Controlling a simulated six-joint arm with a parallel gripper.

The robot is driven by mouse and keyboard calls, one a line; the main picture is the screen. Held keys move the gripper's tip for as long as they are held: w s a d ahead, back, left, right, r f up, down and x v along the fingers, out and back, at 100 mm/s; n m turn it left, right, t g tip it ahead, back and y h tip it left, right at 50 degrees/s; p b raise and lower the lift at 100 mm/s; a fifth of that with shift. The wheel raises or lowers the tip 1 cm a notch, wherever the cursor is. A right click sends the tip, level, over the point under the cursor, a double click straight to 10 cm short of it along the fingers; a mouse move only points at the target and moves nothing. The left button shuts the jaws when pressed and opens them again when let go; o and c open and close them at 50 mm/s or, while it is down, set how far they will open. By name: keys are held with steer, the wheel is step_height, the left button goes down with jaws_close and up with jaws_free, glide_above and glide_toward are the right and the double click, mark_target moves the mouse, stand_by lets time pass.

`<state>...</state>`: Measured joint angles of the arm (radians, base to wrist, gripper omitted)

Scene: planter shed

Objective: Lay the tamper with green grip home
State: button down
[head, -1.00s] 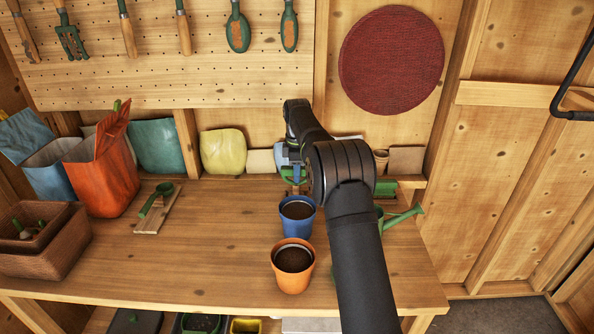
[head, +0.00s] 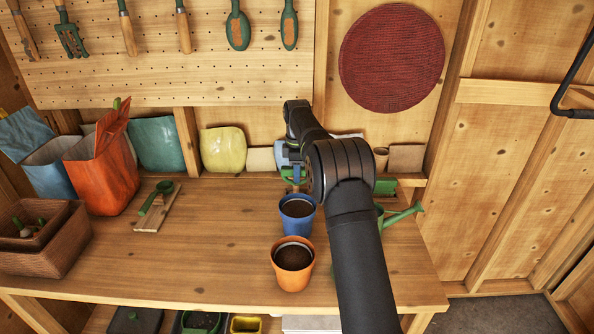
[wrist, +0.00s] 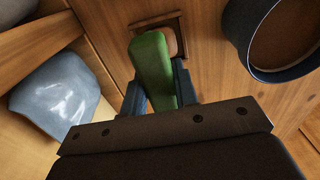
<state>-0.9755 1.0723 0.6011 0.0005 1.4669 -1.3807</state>
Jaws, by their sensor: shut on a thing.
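My gripper (head: 293,172) is at the back of the bench, just behind the blue pot (head: 297,213), partly hidden by my arm. In the wrist view my gripper (wrist: 160,85) is shut on the green grip of the tamper (wrist: 151,65). A light brown wooden part (wrist: 172,42) shows beside the far end of the grip, over a dark-edged square (wrist: 155,24) on the bench. I cannot tell whether the tamper touches the square. In the head view only a little of the tamper's green shows below the jaws.
The blue pot's dark rim (wrist: 238,40) is close on the right in the wrist view. An orange pot (head: 292,266) stands in front, and a green watering can (head: 397,218) is right of my arm. A green tool (head: 153,200) lies on a wooden board.

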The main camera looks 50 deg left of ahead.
steer(key=c, duration=1.1)
jaws_free()
steer(key=shift+o, duration=0.2)
step_height(320, 180, up, 17)
steer(key=shift+r, duration=0.2)
steer(key=shift+d, duration=0.1)
steer(key=s+d, duration=0.4)
steer(key=d, duration=0.1)
steer(key=shift+d, duration=0.3)
stand_by(0.3)
steer(key=s+d, duration=0.4)
steer(key=d, duration=0.1)
steer(key=shift+d, duration=0.35)
stand_by(1.0)
